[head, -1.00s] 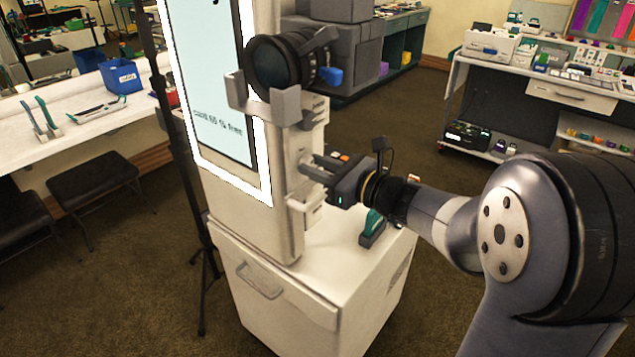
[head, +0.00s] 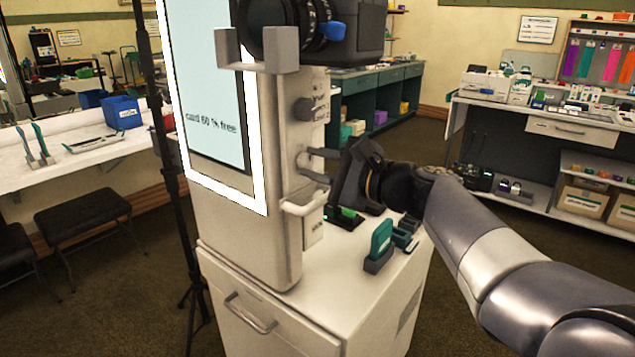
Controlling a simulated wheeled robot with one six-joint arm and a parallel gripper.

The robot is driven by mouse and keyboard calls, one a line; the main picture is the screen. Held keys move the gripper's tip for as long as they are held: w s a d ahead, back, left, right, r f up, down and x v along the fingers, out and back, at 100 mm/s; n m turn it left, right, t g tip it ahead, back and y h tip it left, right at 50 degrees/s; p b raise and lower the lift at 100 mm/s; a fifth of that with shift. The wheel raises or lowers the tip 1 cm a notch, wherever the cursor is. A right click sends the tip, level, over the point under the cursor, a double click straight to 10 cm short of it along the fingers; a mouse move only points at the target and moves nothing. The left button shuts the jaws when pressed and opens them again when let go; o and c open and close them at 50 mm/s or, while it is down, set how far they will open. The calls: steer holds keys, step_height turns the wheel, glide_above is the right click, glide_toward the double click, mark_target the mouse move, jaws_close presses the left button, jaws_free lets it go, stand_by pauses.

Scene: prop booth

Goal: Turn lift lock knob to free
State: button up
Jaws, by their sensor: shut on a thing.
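The booth column (head: 270,245) is a tall off-white body with a lit screen reading "card 60 % free". My gripper (head: 316,165) reaches its right side from the right. Its two grey fingers are shut on a small part there, which I take to be the lift lock knob; the fingers mostly hide it, and its pointer cannot be read. Another dark grey round knob (head: 303,109) sits higher on the same side, next to small labels too blurred to read.
A white handle (head: 305,205) sticks out just below my fingers. A teal item in a grey holder (head: 380,245) and small dark devices stand on the white cabinet (head: 350,290). A camera (head: 285,25) is above. A black stand (head: 168,150) is at left.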

steer(key=shift+f+n+b, duration=0.1)
steer(key=shift+n+b, duration=0.7)
steer(key=o, duration=1)
steer(key=v, duration=1)
steer(key=shift+s+d, duration=0.25)
steer(key=shift+d, duration=0.05)
